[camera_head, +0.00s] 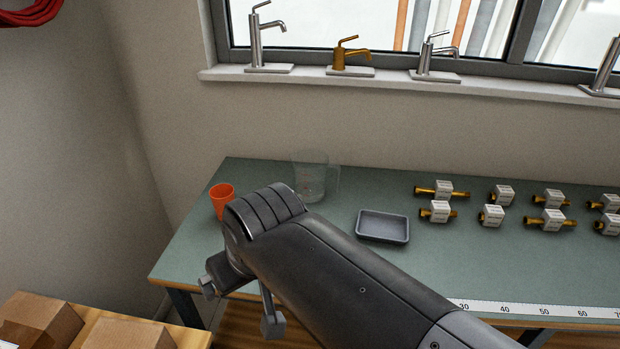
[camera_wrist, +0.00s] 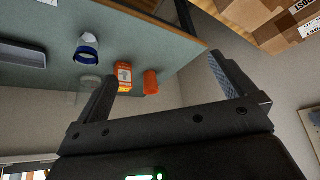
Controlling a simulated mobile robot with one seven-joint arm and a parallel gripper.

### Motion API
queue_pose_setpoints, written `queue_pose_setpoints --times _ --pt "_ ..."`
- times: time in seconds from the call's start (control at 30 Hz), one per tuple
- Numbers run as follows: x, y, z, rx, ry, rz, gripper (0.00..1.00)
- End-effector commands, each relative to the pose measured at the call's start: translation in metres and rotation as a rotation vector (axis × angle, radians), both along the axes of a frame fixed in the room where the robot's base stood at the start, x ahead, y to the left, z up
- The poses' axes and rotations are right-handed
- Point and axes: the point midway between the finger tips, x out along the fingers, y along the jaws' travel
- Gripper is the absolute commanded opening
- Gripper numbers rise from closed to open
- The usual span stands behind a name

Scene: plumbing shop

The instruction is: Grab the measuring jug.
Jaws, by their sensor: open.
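The measuring jug (camera_head: 312,173) is clear and see-through. It stands upright at the back of the green workbench (camera_head: 365,180), near the wall, with its handle to the right. My arm covers part of the bench in front of it. In the wrist view a faint clear shape that looks like the jug (camera_wrist: 89,83) is beside my left-hand finger, partly hidden. My gripper (camera_head: 240,304) is open and empty, pointing down at the bench's front left edge, well apart from the jug. In the wrist view my gripper (camera_wrist: 165,70) shows its two fingers wide apart.
An orange cup (camera_head: 221,196) stands left of the jug. A grey tray (camera_head: 383,226) lies to its right, with several brass fittings (camera_head: 440,211) beyond. The wrist view shows an orange box (camera_wrist: 123,76) and a blue-and-white item (camera_wrist: 87,52). Cardboard boxes (camera_head: 40,322) sit at front left.

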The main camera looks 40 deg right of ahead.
Motion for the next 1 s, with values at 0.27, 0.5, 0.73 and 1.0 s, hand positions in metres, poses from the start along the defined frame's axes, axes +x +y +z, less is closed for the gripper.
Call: queue_pose_setpoints --times 0.27,0.5,0.73,1.0 --pt "0.0000 0.0000 0.0000 0.000 0.000 0.000 0.95" --pt "0.0000 0.0000 0.0000 0.000 0.000 0.000 0.75" --pt "0.0000 0.0000 0.0000 0.000 0.000 0.000 0.57" --pt "0.0000 0.0000 0.0000 0.000 0.000 0.000 0.35"
